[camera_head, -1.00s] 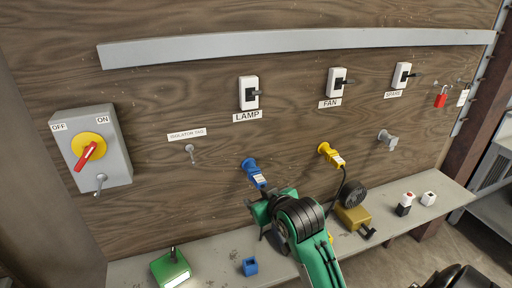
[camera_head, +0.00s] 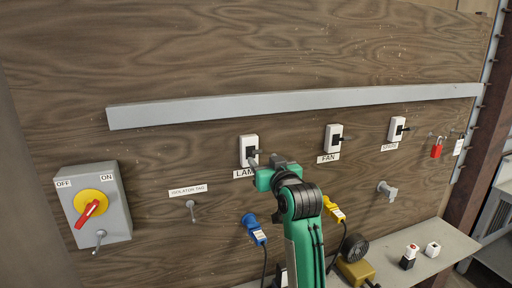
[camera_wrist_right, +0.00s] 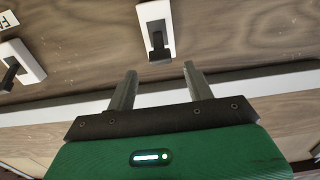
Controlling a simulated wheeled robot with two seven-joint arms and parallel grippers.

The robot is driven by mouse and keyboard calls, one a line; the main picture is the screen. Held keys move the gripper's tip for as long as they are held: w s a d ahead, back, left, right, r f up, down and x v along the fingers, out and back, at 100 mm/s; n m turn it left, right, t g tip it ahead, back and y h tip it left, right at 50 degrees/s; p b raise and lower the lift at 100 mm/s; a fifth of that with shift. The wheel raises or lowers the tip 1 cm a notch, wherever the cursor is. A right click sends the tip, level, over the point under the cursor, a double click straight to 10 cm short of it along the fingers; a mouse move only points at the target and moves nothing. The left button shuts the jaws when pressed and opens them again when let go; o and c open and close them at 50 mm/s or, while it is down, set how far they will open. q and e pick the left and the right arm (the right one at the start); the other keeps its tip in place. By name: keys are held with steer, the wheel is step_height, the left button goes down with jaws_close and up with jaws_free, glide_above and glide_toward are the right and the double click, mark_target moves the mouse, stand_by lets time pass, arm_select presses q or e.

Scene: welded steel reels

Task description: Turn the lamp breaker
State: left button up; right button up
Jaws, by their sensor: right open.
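The lamp breaker (camera_head: 249,150) is a white wall box with a dark lever, above a partly covered LAMP label (camera_head: 243,174). My right gripper (camera_head: 265,160) is at its lower right, close to the board. In the right wrist view, the breaker (camera_wrist_right: 149,23) is just beyond the open fingertips (camera_wrist_right: 159,70). Its dark lever (camera_wrist_right: 158,48) lines up with the gap between the fingers, which appears empty. Whether a finger touches the lever cannot be told. My left gripper is not in view.
The fan breaker (camera_head: 332,138) and spare breaker (camera_head: 397,128) are to the right. A grey rail (camera_head: 300,103) runs above. Below are a blue plug (camera_head: 253,228) and a yellow plug (camera_head: 334,208). A red-handled isolator (camera_head: 98,205) is at left.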

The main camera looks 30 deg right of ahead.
mark_target(257, 153)
steer(key=p+x, duration=0.2)
steer(key=x, duration=0.3)
steer(key=shift+w+r, duration=0.15)
steer(key=shift+w, duration=0.3)
steer(key=shift+w+d+p, duration=0.25)
steer(key=shift+w+p, duration=0.1)
steer(key=shift+w, duration=0.3)
steer(key=c, duration=1)
steer(key=shift+f, duration=0.25)
